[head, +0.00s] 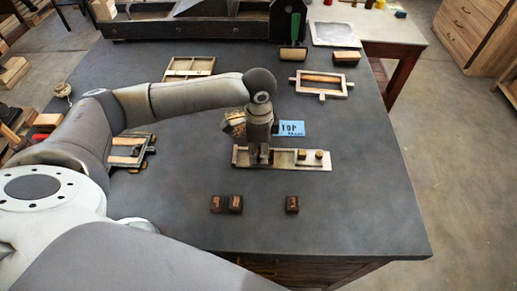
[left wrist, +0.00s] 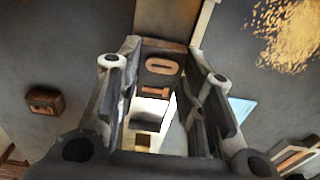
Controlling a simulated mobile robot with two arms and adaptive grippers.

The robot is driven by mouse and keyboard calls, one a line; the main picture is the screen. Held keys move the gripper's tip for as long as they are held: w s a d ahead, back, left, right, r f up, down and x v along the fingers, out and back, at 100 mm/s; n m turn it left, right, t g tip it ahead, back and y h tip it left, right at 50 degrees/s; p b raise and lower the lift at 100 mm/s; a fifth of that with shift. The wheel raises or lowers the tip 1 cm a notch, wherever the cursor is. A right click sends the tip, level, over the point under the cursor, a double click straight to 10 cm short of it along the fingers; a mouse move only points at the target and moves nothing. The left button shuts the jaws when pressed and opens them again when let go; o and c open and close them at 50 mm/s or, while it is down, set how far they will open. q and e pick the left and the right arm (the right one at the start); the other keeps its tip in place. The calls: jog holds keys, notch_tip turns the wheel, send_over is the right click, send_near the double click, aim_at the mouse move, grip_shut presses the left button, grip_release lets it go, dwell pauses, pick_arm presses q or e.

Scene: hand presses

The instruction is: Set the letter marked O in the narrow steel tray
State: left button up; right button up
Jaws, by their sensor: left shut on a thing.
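My left gripper (head: 263,160) is over the left part of the narrow steel tray (head: 284,165). In the left wrist view its fingers (left wrist: 165,85) are shut on a dark block, the letter marked O (left wrist: 162,67), with an orange O on its face. In the head view the gripper hides this letter. The tray's pale inside (left wrist: 150,110) shows below the fingers. I cannot tell whether the letter touches the tray floor. Two small tan-topped pieces stand in the tray's right part (head: 318,155). My right gripper is not in view.
Loose dark letter blocks lie in front of the tray: two together (head: 235,203) and one apart (head: 292,204). A blue card marked TOP (head: 291,129) lies behind it. A framed tray (head: 322,85) and a green-handled tool (head: 294,45) are farther back. The table's front right is clear.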

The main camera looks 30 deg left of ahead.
aim_at(259, 152)
pick_arm(q)
jog(key=shift+s+f, duration=0.35)
jog(key=shift+f, duration=0.2)
jog(key=shift+c, duration=0.2)
jog(key=o, duration=0.4)
jog(key=shift+w+f, duration=0.1)
jog(key=o, duration=0.4)
jog(key=shift+w, duration=0.25)
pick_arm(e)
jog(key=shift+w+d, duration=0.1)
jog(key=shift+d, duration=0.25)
pick_arm(q)
notch_tip(259, 152, up, 13)
jog(key=b, duration=0.1)
jog(key=shift+f+b, duration=0.15)
jog(key=shift+b, duration=0.15)
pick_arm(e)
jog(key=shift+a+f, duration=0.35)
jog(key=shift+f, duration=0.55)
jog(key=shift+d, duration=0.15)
